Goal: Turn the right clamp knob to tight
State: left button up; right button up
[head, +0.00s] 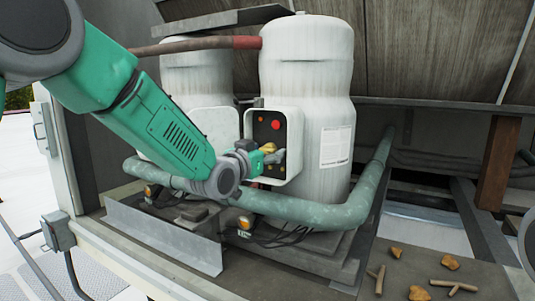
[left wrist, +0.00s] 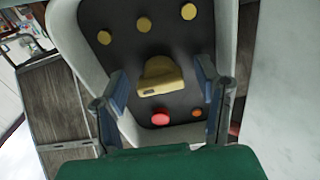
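A yellow knob (head: 268,147) sits on the dark panel (head: 262,130) in the white housing of the right tank. In the left wrist view the knob (left wrist: 160,77) is a thick, flat-ended handle in the middle of the panel (left wrist: 125,55). My left gripper (head: 272,157) is in front of this panel. In the left wrist view its two fingers (left wrist: 162,88) are spread, one on each side of the knob, with gaps between them and it. Whether the fingertips reach the knob's depth is unclear. No tight mark is readable. My right gripper is not in view.
A red button (left wrist: 160,119) and a small orange one (left wrist: 197,113) are near the knob. A green-grey pipe (head: 310,214) runs below the housing. Orange-yellow fittings (head: 245,223) sit near the tank bases. Leaves and twigs (head: 450,262) lie at right.

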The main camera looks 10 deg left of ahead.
pick_arm(q)
jog(key=shift+s+a, duration=0.15)
jog(key=shift+s, duration=0.15)
jog(key=v, duration=1.1)
jog(key=shift+s, duration=0.2)
jog(key=shift+f, duration=0.1)
